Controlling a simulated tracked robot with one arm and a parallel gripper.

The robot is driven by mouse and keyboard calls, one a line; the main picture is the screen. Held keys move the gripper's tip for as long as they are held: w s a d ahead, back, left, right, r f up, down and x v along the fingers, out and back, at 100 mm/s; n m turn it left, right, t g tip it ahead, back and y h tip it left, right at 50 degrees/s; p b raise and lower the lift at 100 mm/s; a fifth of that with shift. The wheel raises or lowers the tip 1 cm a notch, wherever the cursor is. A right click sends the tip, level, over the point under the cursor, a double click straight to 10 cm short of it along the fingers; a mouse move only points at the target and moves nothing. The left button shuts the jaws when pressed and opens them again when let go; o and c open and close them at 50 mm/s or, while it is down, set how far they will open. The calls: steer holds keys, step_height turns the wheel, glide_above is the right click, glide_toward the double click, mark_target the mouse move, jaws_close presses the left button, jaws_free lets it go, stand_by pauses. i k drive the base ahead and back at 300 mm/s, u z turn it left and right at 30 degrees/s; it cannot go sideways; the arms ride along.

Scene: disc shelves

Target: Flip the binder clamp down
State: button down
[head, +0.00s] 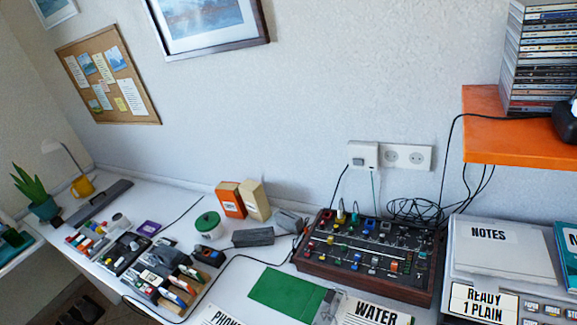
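My gripper is not in view. A small grey, metal-looking piece (327,305) sits at the bottom of the head view, between a green sheet (287,291) and a white paper marked WATER (375,312). It may be the binder clamp, but it is too small to be sure, and I cannot tell whether its lever is up or down. The lower part of the WATER paper is cut off by the picture's edge.
A mixer box with knobs (365,262) stands on the white desk (225,285), with cables behind it. An orange shelf (520,135) with stacked disc cases (540,60) juts out at right. A grey unit with a NOTES pad (500,245) stands below it. Small items crowd the left.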

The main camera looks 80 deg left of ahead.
mark_target(331, 295)
steer(key=k, duration=1.3)
steer(key=u, duration=0.95)
